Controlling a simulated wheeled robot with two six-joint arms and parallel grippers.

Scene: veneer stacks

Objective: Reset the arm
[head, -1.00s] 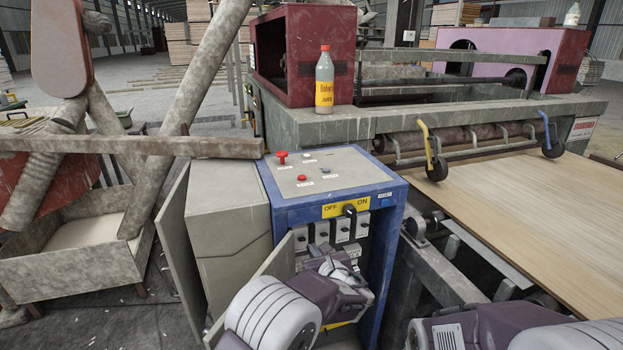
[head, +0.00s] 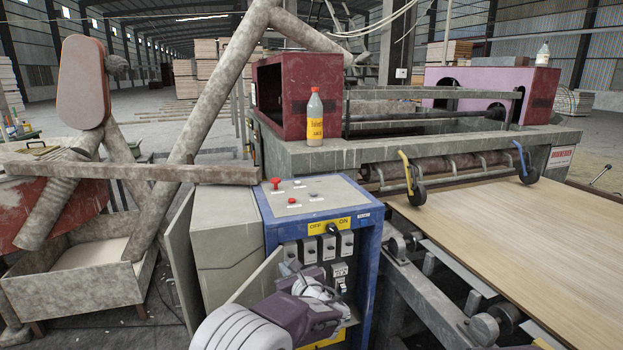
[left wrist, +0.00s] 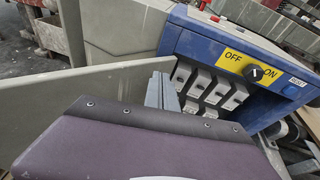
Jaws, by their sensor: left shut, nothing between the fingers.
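My left arm comes in from the bottom of the head view, and its gripper (head: 318,286) is in front of the open lower front of the blue control cabinet (head: 367,240). The left gripper (left wrist: 160,90) is shut and empty. In the left wrist view its closed fingers overlap the view of the white breakers (left wrist: 215,92); I cannot tell whether they touch anything. The OFF/ON knob (head: 331,229) sits on a yellow label above the breakers. The cabinet's grey door (head: 252,285) stands open to the left of the gripper. My right gripper is not in view.
A veneer sheet (head: 500,230) lies on the machine at right. A juice bottle (head: 314,120) stands on the machine's ledge behind the cabinet. Red buttons (head: 276,183) are on the cabinet top. A wooden crate (head: 80,288) stands at left. Open floor lies far back.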

